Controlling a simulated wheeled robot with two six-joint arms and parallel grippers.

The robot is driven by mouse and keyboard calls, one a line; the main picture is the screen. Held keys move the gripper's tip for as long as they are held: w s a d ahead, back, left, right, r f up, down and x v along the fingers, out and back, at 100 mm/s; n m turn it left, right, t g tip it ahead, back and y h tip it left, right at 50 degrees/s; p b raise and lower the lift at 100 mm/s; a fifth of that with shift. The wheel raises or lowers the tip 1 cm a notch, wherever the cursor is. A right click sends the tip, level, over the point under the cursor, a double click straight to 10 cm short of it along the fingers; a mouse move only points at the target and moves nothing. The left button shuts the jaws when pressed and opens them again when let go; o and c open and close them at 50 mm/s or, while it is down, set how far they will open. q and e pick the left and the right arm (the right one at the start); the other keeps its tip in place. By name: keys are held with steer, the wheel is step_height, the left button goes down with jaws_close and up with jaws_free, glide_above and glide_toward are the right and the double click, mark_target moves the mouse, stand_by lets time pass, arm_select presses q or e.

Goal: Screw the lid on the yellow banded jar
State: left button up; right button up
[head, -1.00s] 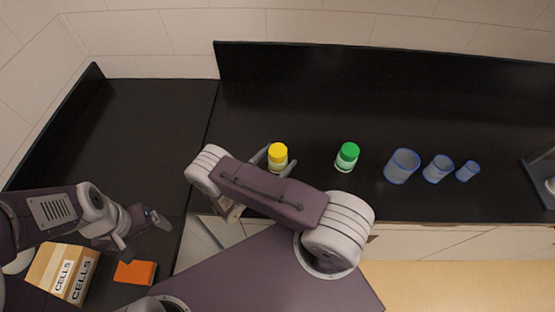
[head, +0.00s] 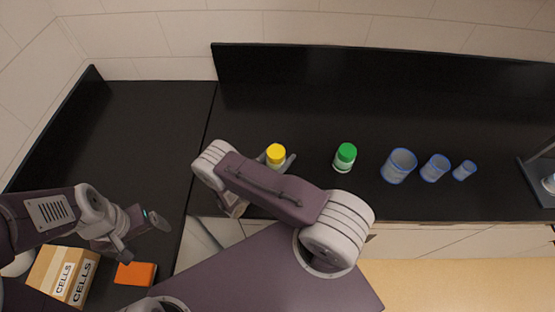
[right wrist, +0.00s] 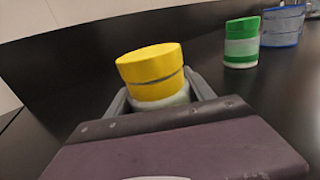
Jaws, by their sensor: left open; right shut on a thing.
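The yellow banded jar (right wrist: 175,99) stands upright on the black counter, with a yellow lid (head: 276,151) on top. In the right wrist view the lid (right wrist: 150,62) sits over the yellow band with a dark seam between them; I cannot tell how tight it is. My right gripper (head: 276,163) is shut on the jar's body below the lid, one finger on each side; it also shows in the right wrist view (right wrist: 160,100). The arm hides the jar's lower part in the head view. My left gripper (head: 155,222) is open and empty, over the left counter, well away from the jar.
A green-lidded jar (head: 344,160) stands right of the yellow one, then several blue-rimmed beakers (head: 399,168). A cardboard box marked CELLS (head: 64,273) and an orange box (head: 136,273) lie near my left arm.

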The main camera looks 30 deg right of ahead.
steer(key=shift+r, duration=0.15)
steer(key=shift+r, duration=0.25)
steer(key=r, duration=0.2)
steer(key=s+d+r, duration=0.1)
steer(key=r, duration=0.1)
steer(key=shift+b, duration=0.35)
steer(key=s+d+r+b, duration=0.1)
steer(key=s+d+r, duration=0.5)
steer(key=s+d, duration=0.1)
steer(key=shift+s+r, duration=0.15)
steer(key=shift+s, duration=0.1)
steer(key=o, duration=0.8)
jaws_close()
